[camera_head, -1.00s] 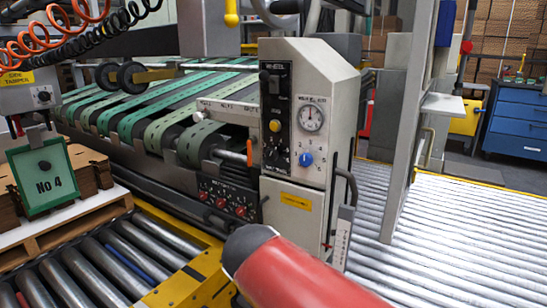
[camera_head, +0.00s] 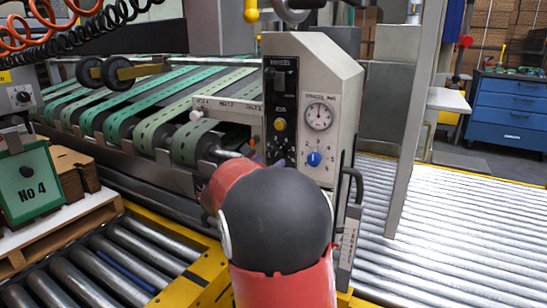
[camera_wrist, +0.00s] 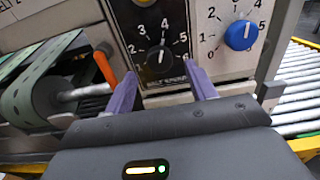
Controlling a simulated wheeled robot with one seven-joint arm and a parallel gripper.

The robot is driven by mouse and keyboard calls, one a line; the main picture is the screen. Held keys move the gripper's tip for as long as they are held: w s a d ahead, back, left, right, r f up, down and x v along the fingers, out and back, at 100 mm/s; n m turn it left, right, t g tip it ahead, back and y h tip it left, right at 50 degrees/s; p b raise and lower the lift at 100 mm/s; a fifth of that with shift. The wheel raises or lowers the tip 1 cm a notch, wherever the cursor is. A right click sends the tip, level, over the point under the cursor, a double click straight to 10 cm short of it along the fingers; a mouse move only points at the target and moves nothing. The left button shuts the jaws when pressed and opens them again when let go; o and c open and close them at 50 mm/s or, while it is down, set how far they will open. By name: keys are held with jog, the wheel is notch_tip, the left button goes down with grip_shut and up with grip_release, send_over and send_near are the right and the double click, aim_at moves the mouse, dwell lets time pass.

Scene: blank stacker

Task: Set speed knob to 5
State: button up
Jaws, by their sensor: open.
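My arm hides most of the gripper there.
An orange lever (camera_wrist: 105,68) stands close left of the fingers. A round gauge (camera_head: 319,116) and a yellow button (camera_head: 280,124) are above on the control box (camera_head: 345,80). Green belts (camera_head: 150,115) lie left, and a roller conveyor (camera_head: 450,230) right.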

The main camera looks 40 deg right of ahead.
aim_at(275, 157)
jog(key=shift+x, duration=2.15)
jog(key=c, duration=1)
jog(key=shift+f+b, duration=0.1)
jog(key=shift+b, duration=0.2)
